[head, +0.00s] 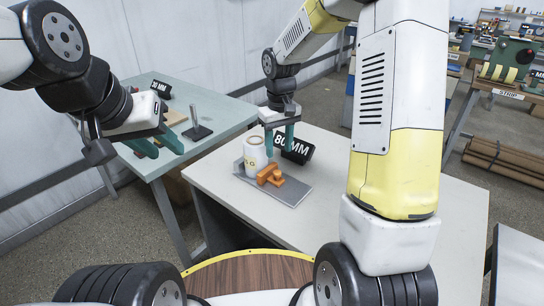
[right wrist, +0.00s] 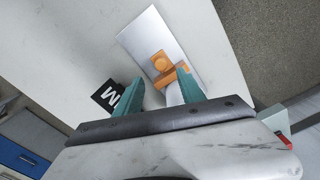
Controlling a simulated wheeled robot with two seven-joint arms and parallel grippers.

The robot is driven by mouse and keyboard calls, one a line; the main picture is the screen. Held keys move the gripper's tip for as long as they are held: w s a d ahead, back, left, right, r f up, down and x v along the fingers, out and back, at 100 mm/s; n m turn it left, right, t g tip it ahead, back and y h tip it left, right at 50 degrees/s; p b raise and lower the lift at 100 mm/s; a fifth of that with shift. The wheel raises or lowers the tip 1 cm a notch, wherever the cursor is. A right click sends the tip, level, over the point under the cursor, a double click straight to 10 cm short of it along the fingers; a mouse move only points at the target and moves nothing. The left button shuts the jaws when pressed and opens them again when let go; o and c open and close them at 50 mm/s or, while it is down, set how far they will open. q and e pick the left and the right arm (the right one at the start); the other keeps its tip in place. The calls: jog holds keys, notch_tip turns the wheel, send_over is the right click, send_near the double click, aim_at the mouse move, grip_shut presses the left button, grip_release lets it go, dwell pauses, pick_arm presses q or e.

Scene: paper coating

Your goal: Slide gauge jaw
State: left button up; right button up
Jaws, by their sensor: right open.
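An orange gauge (head: 270,176) lies on a grey plate (head: 290,193) on the white table. It also shows in the right wrist view (right wrist: 160,62), with an orange jaw part beside its post. A white roll (head: 255,157) stands upright on the plate, touching or close behind the gauge. My right gripper (head: 280,139) is open, pointing down just behind the roll. In the right wrist view the roll (right wrist: 174,97) shows partly between the teal fingers, not visibly gripped. My left gripper (head: 159,146) is open and empty near the other table, far from the gauge.
A black "80 MM" sign (head: 294,149) stands behind the plate, close to my right gripper. A pale green table (head: 165,165) at the left holds a "30 MM" sign (head: 161,88) and a post on a dark base (head: 196,120). The white table (head: 236,207) is clear in front of the plate.

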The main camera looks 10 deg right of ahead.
aim_at(278, 172)
jog(key=shift+w+a+f, duration=0.15)
jog(key=shift+w+f, duration=0.05)
jog(key=shift+f, duration=0.7)
notch_tip(278, 172, down, 7)
jog(key=shift+f, duration=0.1)
jog(key=shift+c, duration=0.2)
grip_shut()
dwell(0.7)
